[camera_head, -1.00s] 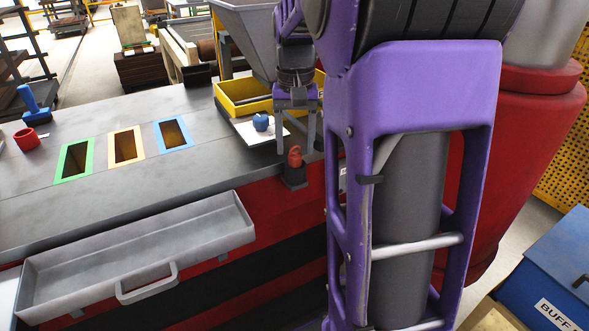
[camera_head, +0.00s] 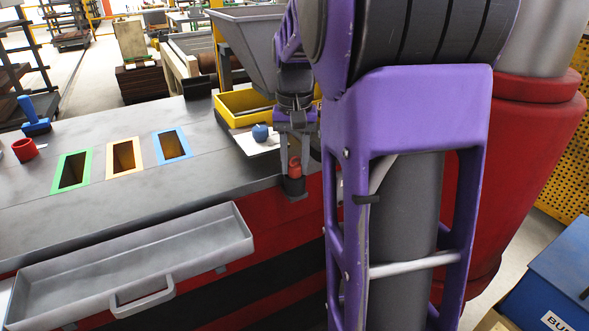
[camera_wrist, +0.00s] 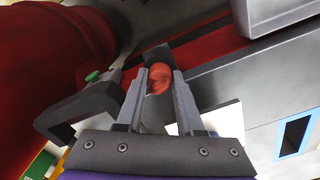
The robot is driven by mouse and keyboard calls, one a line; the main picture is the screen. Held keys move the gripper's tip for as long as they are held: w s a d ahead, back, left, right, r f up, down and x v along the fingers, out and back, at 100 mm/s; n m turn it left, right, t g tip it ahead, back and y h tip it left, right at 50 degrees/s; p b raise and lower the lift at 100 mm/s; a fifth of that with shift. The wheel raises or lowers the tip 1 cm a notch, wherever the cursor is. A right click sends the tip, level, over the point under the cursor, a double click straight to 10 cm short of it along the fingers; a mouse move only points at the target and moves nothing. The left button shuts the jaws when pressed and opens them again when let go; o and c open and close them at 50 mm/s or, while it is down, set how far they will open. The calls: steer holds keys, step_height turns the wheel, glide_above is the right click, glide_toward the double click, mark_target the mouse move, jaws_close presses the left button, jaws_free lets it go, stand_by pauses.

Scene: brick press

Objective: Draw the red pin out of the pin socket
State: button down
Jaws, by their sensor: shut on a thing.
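The red pin (camera_head: 295,170) stands upright in the dark pin socket (camera_head: 296,188) at the front edge of the bench, in the head view. My gripper (camera_head: 294,165) has come down over it from above, with its fingers on either side of the pin's top. In the wrist view the red pin (camera_wrist: 160,77) sits between the two fingertips of my gripper (camera_wrist: 160,84), and the gripper is shut on it. The dark socket (camera_wrist: 157,55) shows just beyond the pin. The pin's lower part is hidden inside the socket.
A white plate with a blue piece (camera_head: 260,132) lies behind the gripper, near a yellow bin (camera_head: 232,108). Green, orange and blue framed slots (camera_head: 124,156) are left on the bench. A grey tray (camera_head: 140,262) hangs at the front. A red ring (camera_head: 25,149) stands far left.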

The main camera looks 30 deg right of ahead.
steer(key=shift+r+p, duration=3.2)
steer(key=shift+r, duration=0.35)
